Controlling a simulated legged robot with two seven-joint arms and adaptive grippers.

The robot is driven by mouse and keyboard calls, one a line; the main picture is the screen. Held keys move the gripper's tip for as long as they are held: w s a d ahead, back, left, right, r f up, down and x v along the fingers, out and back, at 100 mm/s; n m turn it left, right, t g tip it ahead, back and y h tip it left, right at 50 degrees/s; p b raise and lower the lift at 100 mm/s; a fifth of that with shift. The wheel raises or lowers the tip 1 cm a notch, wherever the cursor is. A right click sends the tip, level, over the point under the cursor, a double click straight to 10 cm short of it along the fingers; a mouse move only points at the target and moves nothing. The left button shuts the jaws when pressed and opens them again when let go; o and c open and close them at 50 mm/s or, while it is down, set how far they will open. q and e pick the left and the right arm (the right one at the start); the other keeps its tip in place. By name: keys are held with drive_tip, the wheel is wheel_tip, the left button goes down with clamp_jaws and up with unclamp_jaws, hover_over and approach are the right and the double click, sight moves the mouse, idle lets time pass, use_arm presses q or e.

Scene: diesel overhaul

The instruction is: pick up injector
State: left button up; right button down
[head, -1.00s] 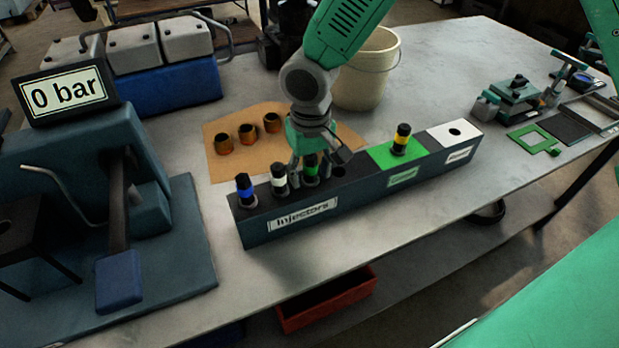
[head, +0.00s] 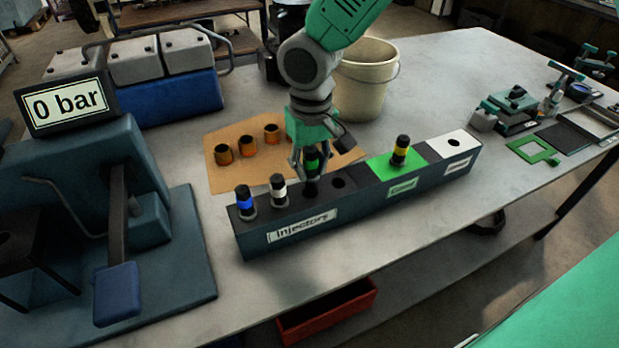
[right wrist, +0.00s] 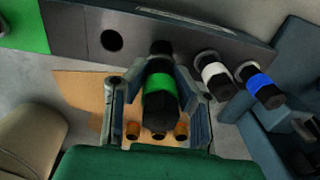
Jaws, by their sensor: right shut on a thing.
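My right gripper (head: 311,174) is shut on the injector with the green band (head: 312,161), over the dark section of the injector rack (head: 372,206). The right wrist view shows this injector (right wrist: 159,92) between the two fingers (right wrist: 160,100). It stands roughly upright and higher than its neighbours; I cannot tell whether its lower end is clear of its hole. The blue-banded injector (head: 245,203) and white-banded injector (head: 278,191) stand to its left in the rack. The yellow-banded injector (head: 400,151) stands in the green section. My left gripper is not in view.
An empty hole (head: 338,183) lies right of the held injector. The white section (head: 466,141) also has an empty hole. Behind are brown rings on a tan sheet (head: 232,180) and a bucket (head: 367,88). A test stand with a 0 bar display (head: 66,107) stands left.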

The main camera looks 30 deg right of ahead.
wheel_tip(320, 180, up, 14)
drive_tip(key=shift+f, duration=0.2)
drive_tip(key=c, duration=1.9)
unclamp_jaws()
clamp_jaws()
drive_tip(key=shift+p, duration=0.55)
